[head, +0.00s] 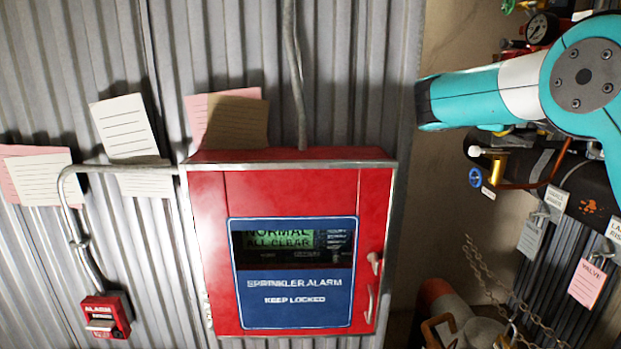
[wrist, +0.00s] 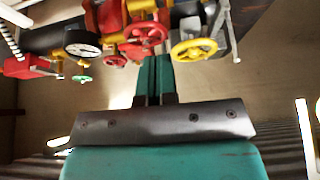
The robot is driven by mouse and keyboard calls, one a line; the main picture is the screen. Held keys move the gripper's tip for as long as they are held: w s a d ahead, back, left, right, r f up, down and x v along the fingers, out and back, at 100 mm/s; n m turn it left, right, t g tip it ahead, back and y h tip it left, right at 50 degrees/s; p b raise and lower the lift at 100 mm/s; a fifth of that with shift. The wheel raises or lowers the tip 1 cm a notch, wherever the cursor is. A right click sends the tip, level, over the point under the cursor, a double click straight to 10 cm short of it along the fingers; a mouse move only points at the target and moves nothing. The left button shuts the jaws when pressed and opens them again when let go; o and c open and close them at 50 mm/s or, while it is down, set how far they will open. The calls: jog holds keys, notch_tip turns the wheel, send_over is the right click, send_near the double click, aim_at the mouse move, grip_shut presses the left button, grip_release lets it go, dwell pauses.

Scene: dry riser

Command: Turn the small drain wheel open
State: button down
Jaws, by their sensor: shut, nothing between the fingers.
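A small blue handwheel (head: 475,178) sits on a brass valve at the left end of a dark pipe in the head view. A small green wheel (wrist: 82,78) shows at the left in the wrist view, and a green part (head: 508,6) is cut off at the top of the head view. No label shows which wheel is the drain wheel. My gripper (wrist: 153,64) is shut and empty in the wrist view, apart from the green wheel, which lies to its left. The gripper's fingers cannot be made out in the head view.
A yellow handwheel (wrist: 194,49), a red wheel (wrist: 146,33) and a gauge (wrist: 82,40) crowd around the fingertips in the picture. A red alarm cabinet (head: 205,250) hangs on corrugated wall. Tags (head: 587,283) and a chain (head: 490,275) hang below the dark pipe (head: 585,175).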

jog(key=d, duration=0.6)
jog(key=shift+r, duration=0.15)
jog(key=shift+d+r+p, duration=0.1)
jog(key=shift+r+p, duration=0.2)
dwell(0.5)
jog(key=shift+s+r+p, duration=0.15)
jog(key=shift+r+p, duration=0.3)
jog(key=shift+p, duration=0.05)
jog(key=shift+r+p, duration=0.55)
jog(key=shift+p, duration=0.2)
jog(key=shift+r+p, duration=0.55)
jog(key=shift+p, duration=0.2)
jog(key=shift+r+p, duration=0.15)
jog(key=shift+p, duration=0.2)
